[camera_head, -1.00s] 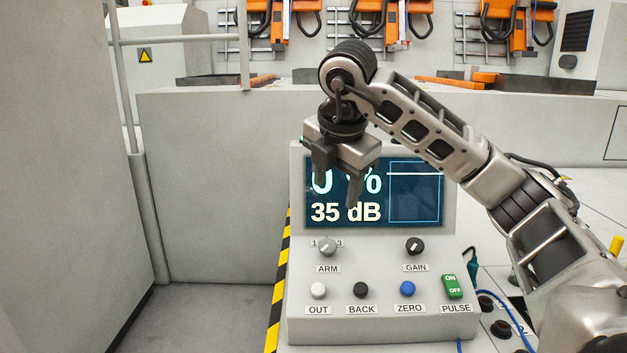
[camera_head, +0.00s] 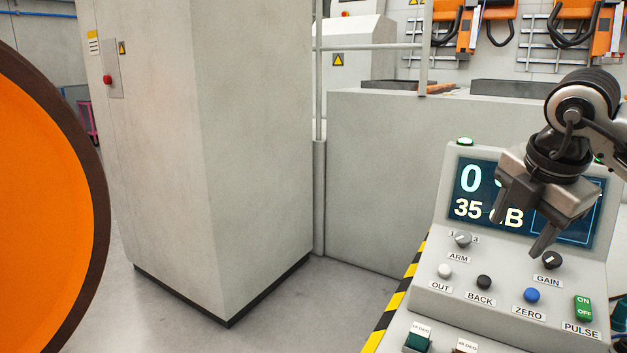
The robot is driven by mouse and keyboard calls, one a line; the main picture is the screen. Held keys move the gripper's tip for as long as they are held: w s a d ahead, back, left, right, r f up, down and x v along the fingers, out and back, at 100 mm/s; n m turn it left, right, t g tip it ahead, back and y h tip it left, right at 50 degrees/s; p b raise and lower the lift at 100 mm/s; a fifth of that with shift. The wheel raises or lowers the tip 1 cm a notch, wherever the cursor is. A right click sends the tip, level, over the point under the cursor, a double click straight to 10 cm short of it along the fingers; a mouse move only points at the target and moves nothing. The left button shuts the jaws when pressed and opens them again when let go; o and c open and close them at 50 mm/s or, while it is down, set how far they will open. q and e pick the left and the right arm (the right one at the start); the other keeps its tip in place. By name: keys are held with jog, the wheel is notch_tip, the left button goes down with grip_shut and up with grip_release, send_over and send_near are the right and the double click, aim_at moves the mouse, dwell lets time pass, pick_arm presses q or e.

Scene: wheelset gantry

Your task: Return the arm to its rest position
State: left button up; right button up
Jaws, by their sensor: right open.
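My right gripper (camera_head: 522,222) hangs at the right of the head view, pointing down in front of the control console (camera_head: 425,290). Its two fingers are apart and nothing is between them. It covers part of the console's screen (camera_head: 475,192), which reads 0 and 35 dB. Below the screen are the ARM knob (camera_head: 462,240), the GAIN knob (camera_head: 552,260), the white OUT, black BACK and blue ZERO buttons (camera_head: 531,295), and the green PULSE switch (camera_head: 583,308). I cannot tell how far the fingertips are from the panel. My left gripper is not in view.
A large orange disc with a dark rim (camera_head: 98,200) fills the left edge. A tall grey cabinet (camera_head: 255,160) stands left of centre, and a low grey wall (camera_head: 385,170) runs behind the console. Bare floor (camera_head: 320,310) lies between the cabinet and the console.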

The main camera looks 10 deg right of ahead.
jog(key=a+f+n+g+y, duration=0.2)
jog(key=a+f+n+y, duration=0.25)
jog(key=a, duration=0.55)
jog(key=a+f+n+g+y, duration=0.1)
jog(key=a+f+n+y, duration=0.3)
jog(key=a, duration=0.6)
jog(key=s+a+r+m+t+y+p, duration=0.25)
jog(key=s+a+m+y, duration=0.2)
jog(key=a+y, duration=0.85)
jog(key=w+d+f+m+t+h, duration=0.3)
jog(key=d+f+m+t+h, duration=0.55)
jog(key=m+t, duration=0.7)
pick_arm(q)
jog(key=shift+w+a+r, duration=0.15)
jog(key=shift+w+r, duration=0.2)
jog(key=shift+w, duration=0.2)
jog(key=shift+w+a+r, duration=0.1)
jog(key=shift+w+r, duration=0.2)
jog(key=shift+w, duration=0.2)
pick_arm(e)
jog(key=s+d+f+m+g+h, duration=0.1)
jog(key=s+f+m+g+h, duration=0.2)
jog(key=s+f, duration=0.3)
jog(key=s+d+f+m+g+h, duration=0.1)
jog(key=s+f+m+g+h, duration=0.3)
jog(key=f, duration=0.9)
jog(key=shift+s+d+g+h, duration=0.3)
jog(key=shift+s+g+h, duration=0.35)
jog(key=shift+s, duration=0.45)
